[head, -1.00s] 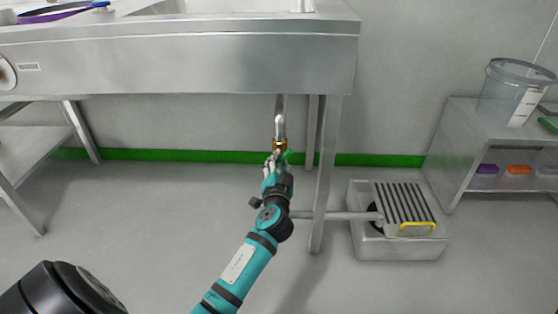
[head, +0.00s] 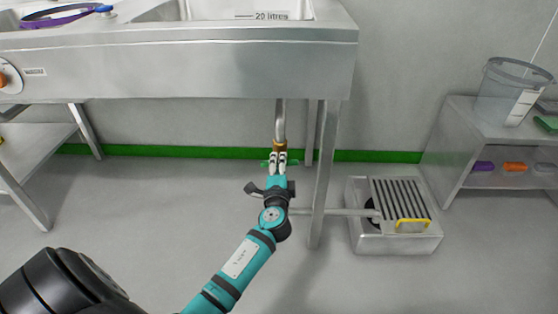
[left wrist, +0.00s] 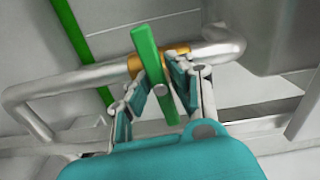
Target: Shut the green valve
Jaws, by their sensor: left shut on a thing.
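The green valve handle (head: 295,162) sits on a brass valve body (head: 279,143) in the steel pipe (head: 281,118) under the sink. In the left wrist view the green handle (left wrist: 147,55) lies crosswise to the pipe (left wrist: 70,82). My left gripper (head: 279,159) reaches up from below and is shut on the handle. In the left wrist view its fingers (left wrist: 158,82) stand on both sides of the handle. The fingers hide the handle's middle in the head view, and green ends show on both sides. My right gripper is not in view.
The steel sink (head: 190,65) overhangs the pipe, and its leg (head: 325,170) stands just right of my arm. A floor drain box (head: 395,243) with a grate lies to the right. A low shelf (head: 455,125) carries a clear bucket (head: 508,92).

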